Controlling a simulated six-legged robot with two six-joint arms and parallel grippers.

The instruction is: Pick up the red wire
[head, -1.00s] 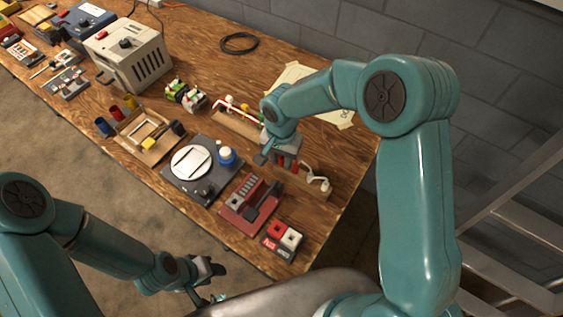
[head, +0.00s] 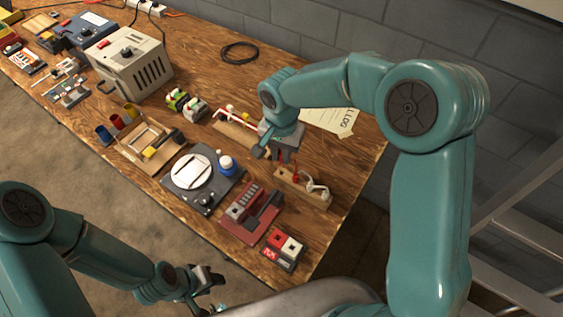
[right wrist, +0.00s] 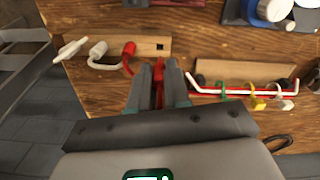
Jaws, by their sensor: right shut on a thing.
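The red wire (right wrist: 158,69) is between the fingertips of my right gripper (right wrist: 160,88) in the right wrist view. My right gripper is shut on it. Another red part (right wrist: 129,50) shows by the wooden block (right wrist: 152,46); I cannot tell whether it joins the held piece. A white wire (right wrist: 98,52) loops on the same block. In the head view my right gripper (head: 284,153) is just behind the wooden block (head: 289,188), its fingertips mostly hidden. The white wire (head: 318,188) shows there too. My left gripper (head: 206,284) is off the table's front edge; its jaws are unclear.
A second wooden block (right wrist: 245,71) with a white and red rod and coloured hooks stands beside the gripper. A dark plate with a white disc (head: 192,171), a red device (head: 251,212) and a red and white box (head: 283,249) stand close. A paper sheet (head: 327,121) lies behind.

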